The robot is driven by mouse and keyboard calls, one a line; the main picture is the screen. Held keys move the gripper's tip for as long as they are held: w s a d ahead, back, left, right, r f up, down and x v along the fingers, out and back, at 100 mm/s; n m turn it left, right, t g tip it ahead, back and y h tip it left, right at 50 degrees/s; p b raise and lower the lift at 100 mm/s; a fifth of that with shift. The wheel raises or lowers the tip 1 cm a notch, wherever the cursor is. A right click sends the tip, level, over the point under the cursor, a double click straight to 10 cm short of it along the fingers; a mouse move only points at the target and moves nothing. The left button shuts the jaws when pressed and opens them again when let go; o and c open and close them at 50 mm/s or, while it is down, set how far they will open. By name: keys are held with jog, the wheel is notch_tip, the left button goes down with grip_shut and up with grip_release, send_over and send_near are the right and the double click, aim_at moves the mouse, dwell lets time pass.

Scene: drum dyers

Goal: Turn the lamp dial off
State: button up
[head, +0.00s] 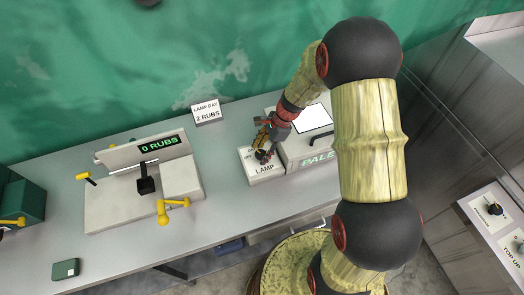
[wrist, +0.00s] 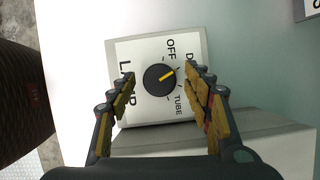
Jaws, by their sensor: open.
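The lamp dial (wrist: 158,79) is a round black knob with a yellow pointer on a white box (wrist: 130,48) marked LAMP. In the wrist view its pointer aims up and right, between the OFF and TUBE labels, towards a label starting with D that my finger partly hides. My gripper (wrist: 161,88) is open, with one yellow-padded finger on each side of the dial and a gap to the knob on both sides. In the head view my gripper (head: 262,146) is over the lamp box (head: 262,175) and largely covers the dial.
A sign reading LAMP DAY, 2 RUBS (head: 207,112) stands behind the box. A PALE-marked unit (head: 298,153) adjoins it on the right. A device with a 0 RUBS display (head: 160,148) and yellow-handled levers stands left. The grey counter (head: 222,190) is clear between them.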

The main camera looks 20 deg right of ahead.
jog(key=c, duration=1.1)
jog(key=shift+n, duration=0.3)
jog(key=shift+c, duration=0.2)
jog(key=n+g+p, duration=0.2)
jog(key=n, duration=0.2)
jog(key=shift+w+n, duration=0.15)
jog(key=shift+n, duration=0.15)
jog(key=shift+w+a+n+g+h+p, duration=0.1)
jog(key=shift+n+g+h+p, duration=0.45)
jog(key=shift+n, duration=1.75)
jog(key=shift+g+h, duration=0.25)
jog(key=o, duration=1.1)
jog(key=shift+o, duration=0.2)
